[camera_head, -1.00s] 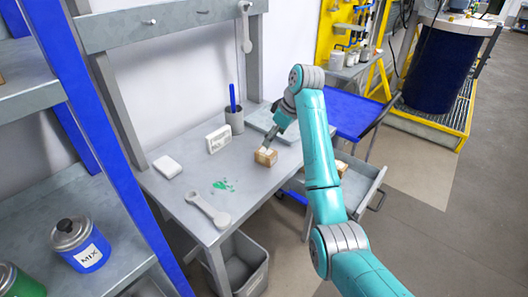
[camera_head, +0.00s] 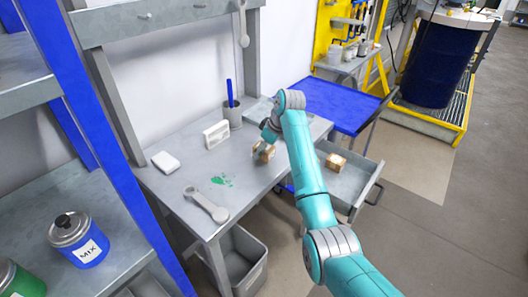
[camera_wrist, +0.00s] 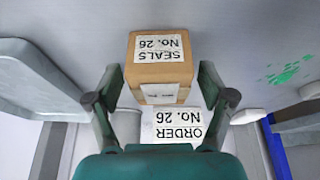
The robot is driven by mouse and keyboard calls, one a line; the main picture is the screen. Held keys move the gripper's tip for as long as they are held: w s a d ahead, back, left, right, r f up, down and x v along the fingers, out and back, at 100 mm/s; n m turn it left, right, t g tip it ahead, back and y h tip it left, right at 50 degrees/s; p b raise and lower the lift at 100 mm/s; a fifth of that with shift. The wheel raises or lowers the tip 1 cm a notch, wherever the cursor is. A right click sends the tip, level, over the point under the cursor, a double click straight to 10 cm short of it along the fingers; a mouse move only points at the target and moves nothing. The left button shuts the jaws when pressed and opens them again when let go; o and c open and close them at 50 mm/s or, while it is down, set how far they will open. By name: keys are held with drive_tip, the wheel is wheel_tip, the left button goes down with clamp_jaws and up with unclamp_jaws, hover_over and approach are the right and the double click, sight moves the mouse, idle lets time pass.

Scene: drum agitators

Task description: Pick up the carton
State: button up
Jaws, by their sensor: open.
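The carton (camera_head: 264,152) is a small brown box on the grey bench, partly hidden by my gripper in the head view. In the wrist view the carton (camera_wrist: 160,62) has white labels reading "SEALS No. 26", upside down. My gripper (camera_wrist: 160,82) is open, with one finger on each side of the carton's lower part in that view. Gaps show between the fingers and the box. In the head view my gripper (camera_head: 267,138) is right at the carton. A white "ORDER No. 26" label (camera_wrist: 178,126) shows below the carton in the wrist view.
Another brown box (camera_head: 336,161) lies in the open drawer (camera_head: 350,185).

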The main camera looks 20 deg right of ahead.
drive_tip(key=c, duration=1.3)
drive_tip(key=shift+o, duration=0.2)
